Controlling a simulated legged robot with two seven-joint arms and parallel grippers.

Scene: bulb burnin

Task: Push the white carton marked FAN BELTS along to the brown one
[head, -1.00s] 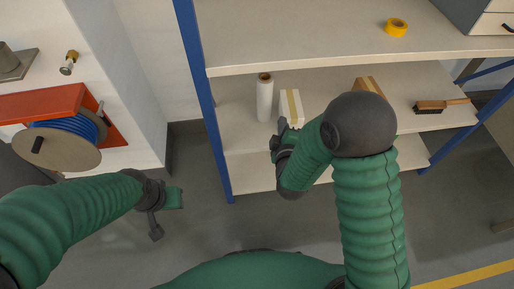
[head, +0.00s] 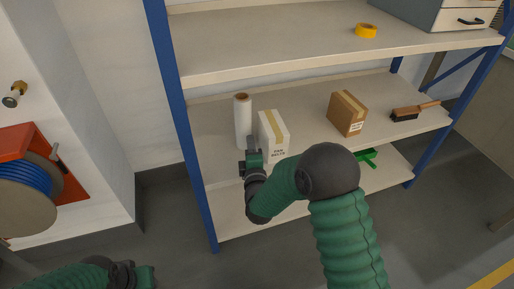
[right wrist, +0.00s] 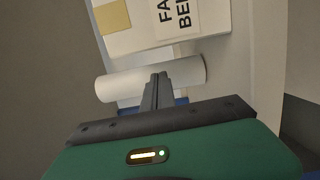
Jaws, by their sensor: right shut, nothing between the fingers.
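The white carton (head: 274,131) marked FAN BELTS stands upright on the middle shelf, with tan tape over its top. It shows in part at the top of the right wrist view (right wrist: 140,37). The brown carton (head: 347,112) stands farther right on the same shelf, with a clear gap between the two. My right gripper (head: 252,158) is shut and empty at the white carton's front left; its closed fingers (right wrist: 158,90) show in the right wrist view. I cannot tell whether it touches the carton. My left gripper (head: 146,276) is at the bottom left, partly cut off.
A white roll (head: 242,122) stands close to the white carton's left, near my right gripper. A brush (head: 414,111) lies right of the brown carton. A blue post (head: 175,110) bounds the shelf at left. A green item (head: 366,158) lies on the lower shelf.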

